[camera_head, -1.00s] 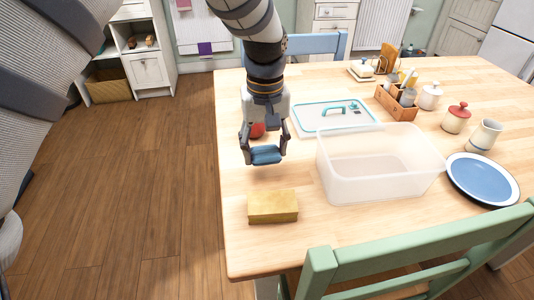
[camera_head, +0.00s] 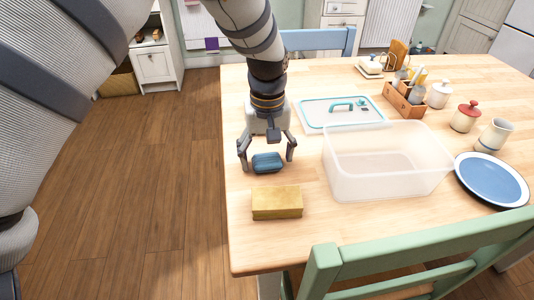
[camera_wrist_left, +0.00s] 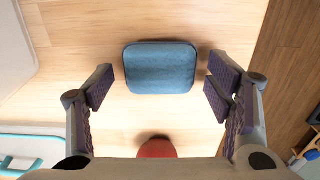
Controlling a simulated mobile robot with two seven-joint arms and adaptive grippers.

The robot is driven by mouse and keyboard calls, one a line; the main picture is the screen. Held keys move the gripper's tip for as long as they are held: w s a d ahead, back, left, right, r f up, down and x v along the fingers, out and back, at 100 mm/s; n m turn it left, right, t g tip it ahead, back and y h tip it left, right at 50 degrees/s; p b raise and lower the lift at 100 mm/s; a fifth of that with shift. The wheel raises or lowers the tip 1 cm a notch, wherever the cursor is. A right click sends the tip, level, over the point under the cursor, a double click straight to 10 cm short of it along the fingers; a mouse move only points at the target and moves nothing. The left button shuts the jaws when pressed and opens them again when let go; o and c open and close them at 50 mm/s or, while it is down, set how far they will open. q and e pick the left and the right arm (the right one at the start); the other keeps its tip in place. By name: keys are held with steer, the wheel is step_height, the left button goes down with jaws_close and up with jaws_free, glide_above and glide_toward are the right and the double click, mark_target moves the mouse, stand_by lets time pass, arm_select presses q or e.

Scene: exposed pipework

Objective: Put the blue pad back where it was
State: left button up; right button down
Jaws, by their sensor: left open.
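The blue pad (camera_head: 267,163) lies on the wooden table behind the yellow sponge-like block (camera_head: 277,202). It also shows in the left wrist view (camera_wrist_left: 160,67) as a rounded square with a dark edge. My left gripper (camera_head: 267,155) is over the pad, pointing down. Its fingers are spread with one on each side of the pad, and gaps show between pad and fingers in the wrist view. My right gripper is not in view.
A clear plastic box (camera_head: 385,165) stands right of the pad, with its lid (camera_head: 342,112) behind it. A red object (camera_wrist_left: 157,147) is close to the gripper in the wrist view. A blue plate (camera_head: 491,179) and green chair (camera_head: 420,255) are at the right and front.

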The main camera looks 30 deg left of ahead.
mark_target(267, 158)
arm_select(q)
step_height(267, 158, up, 12)
steer(key=shift+r+p, duration=0.2)
steer(key=shift+p, duration=0.25)
